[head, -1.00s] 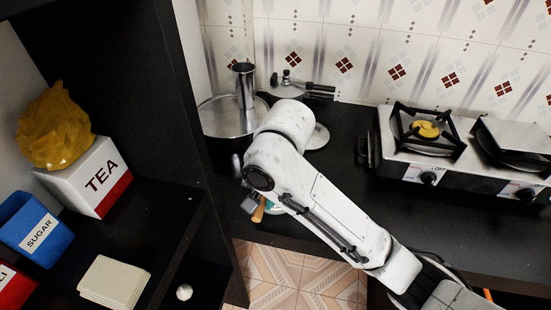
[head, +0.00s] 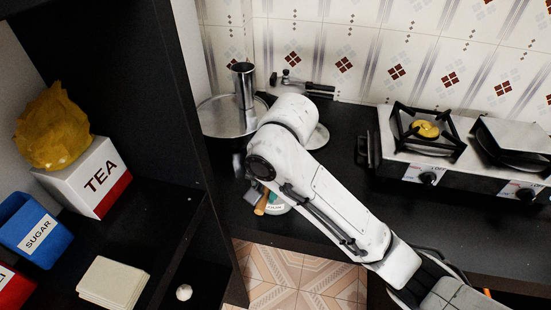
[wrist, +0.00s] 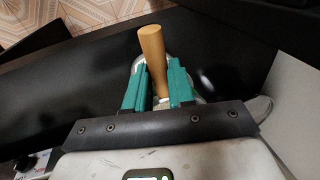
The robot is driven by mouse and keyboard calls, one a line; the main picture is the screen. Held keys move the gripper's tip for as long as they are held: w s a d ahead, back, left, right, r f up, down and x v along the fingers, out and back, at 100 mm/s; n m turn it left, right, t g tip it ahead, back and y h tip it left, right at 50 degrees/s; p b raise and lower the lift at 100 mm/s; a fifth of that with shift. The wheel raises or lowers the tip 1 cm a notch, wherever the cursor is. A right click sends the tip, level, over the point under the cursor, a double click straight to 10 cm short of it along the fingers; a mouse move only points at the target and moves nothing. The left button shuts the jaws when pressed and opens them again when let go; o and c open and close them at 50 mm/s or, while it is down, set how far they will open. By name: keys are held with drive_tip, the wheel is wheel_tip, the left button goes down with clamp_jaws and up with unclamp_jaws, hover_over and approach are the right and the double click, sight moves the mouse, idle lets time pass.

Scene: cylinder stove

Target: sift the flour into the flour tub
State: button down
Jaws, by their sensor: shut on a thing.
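My gripper (wrist: 158,82) has its two teal fingers shut on a wooden handle (wrist: 151,50), which points up and away between them in the wrist view. The handle's end also shows below my arm in the head view (head: 261,206). What the handle belongs to is hidden by the fingers and the wrist; I cannot tell whether it is a sifter. A pale round thing with a white and green label (head: 277,208) sits on the counter just beside the handle. It may be the flour tub, but my arm covers most of it. No flour is visible.
The dark counter (head: 335,170) is free between my arm and the gas stove (head: 470,150). A steel lid or pan (head: 222,118) with a metal cylinder (head: 243,85) stands at the back left. A shelf with a tea box (head: 85,178) and a blue sugar box (head: 32,228) fills the left.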

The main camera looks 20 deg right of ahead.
drive_tip(key=shift+w+d, duration=0.2)
drive_tip(key=shift+w, duration=0.2)
drive_tip(key=shift+s+a, duration=0.5)
drive_tip(key=shift+s, duration=0.25)
drive_tip(key=shift+w+d, duration=0.3)
drive_tip(key=shift+w, duration=0.2)
drive_tip(key=shift+s+a+f, duration=0.1)
drive_tip(key=shift+s+a, duration=0.25)
drive_tip(key=shift+s, duration=0.25)
drive_tip(key=shift+w+d, duration=0.55)
drive_tip(key=shift+w, duration=0.3)
drive_tip(key=shift+s+a, duration=0.55)
drive_tip(key=shift+s, duration=0.35)
drive_tip(key=shift+w+d, duration=0.35)
drive_tip(key=shift+w, duration=0.3)
drive_tip(key=shift+s+a, duration=0.35)
drive_tip(key=shift+s, duration=0.25)
drive_tip(key=shift+w+d, duration=0.15)
drive_tip(key=shift+w, duration=0.2)
drive_tip(key=shift+w+d, duration=0.4)
drive_tip(key=shift+w, duration=0.1)
drive_tip(key=shift+s+a, duration=0.55)
drive_tip(key=shift+s, duration=0.35)
drive_tip(key=shift+w+d, duration=0.35)
drive_tip(key=shift+w, duration=0.3)
drive_tip(key=shift+s+a, duration=0.15)
drive_tip(key=shift+s, duration=0.15)
drive_tip(key=shift+w+d, duration=0.35)
drive_tip(key=shift+w, duration=0.2)
